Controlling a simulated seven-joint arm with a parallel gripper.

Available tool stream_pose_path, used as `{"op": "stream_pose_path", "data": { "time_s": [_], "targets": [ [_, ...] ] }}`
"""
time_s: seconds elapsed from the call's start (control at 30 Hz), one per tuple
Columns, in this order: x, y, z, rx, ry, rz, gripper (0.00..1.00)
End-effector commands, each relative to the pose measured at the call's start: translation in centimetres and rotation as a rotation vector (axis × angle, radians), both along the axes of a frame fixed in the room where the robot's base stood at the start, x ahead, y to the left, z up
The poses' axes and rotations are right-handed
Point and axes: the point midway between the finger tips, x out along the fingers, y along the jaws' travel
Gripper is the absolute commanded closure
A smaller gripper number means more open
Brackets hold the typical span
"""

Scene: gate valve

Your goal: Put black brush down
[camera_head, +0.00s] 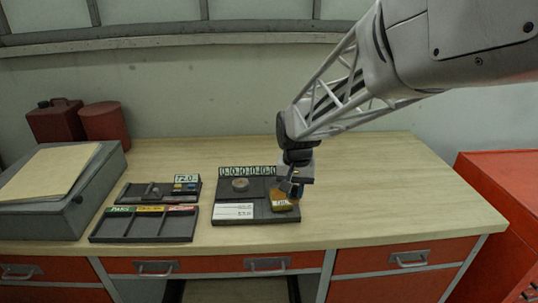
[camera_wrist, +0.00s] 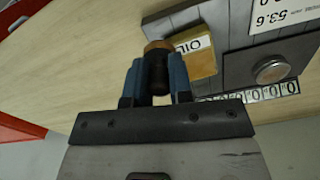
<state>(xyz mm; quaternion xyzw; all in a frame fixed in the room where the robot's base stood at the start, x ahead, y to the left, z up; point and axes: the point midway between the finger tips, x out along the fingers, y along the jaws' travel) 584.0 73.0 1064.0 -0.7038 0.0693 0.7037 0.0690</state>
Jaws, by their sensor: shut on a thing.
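My gripper (camera_wrist: 157,82) shows two blue fingers in the wrist view, shut on a dark, upright-looking cylinder with a brown end, which I take to be the black brush (camera_wrist: 157,70). In the head view my gripper (camera_head: 291,189) is over the right part of a dark board (camera_head: 228,187), and the brush is too small to make out there. A yellow block labelled OIL (camera_wrist: 196,57) is right beside the brush in the wrist view. It also shows just below the gripper in the head view (camera_head: 281,204). I cannot tell whether the brush touches the board or the block.
The board carries a round metal piece (camera_head: 240,184), a number row (camera_head: 247,171) and a white label (camera_head: 233,211). Left are a three-slot tray (camera_head: 144,238) and a smaller tray (camera_head: 130,193) with a 72.0 display. A grey case (camera_head: 65,205) stands far left. The table's right side (camera_head: 400,200) is clear.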

Motion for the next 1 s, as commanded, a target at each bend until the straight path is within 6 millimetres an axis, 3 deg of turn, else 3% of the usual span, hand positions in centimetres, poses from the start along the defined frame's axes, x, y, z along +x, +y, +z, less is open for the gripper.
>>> {"op": "stream_pose_path", "data": {
  "time_s": [0.37, 1.0],
  "targets": [
    [1.0, 0.1, -0.1, 0.000, 0.000, 0.000, 0.98],
    [9.3, 1.2, -0.9, 0.000, 0.000, 0.000, 0.98]
  ]
}}
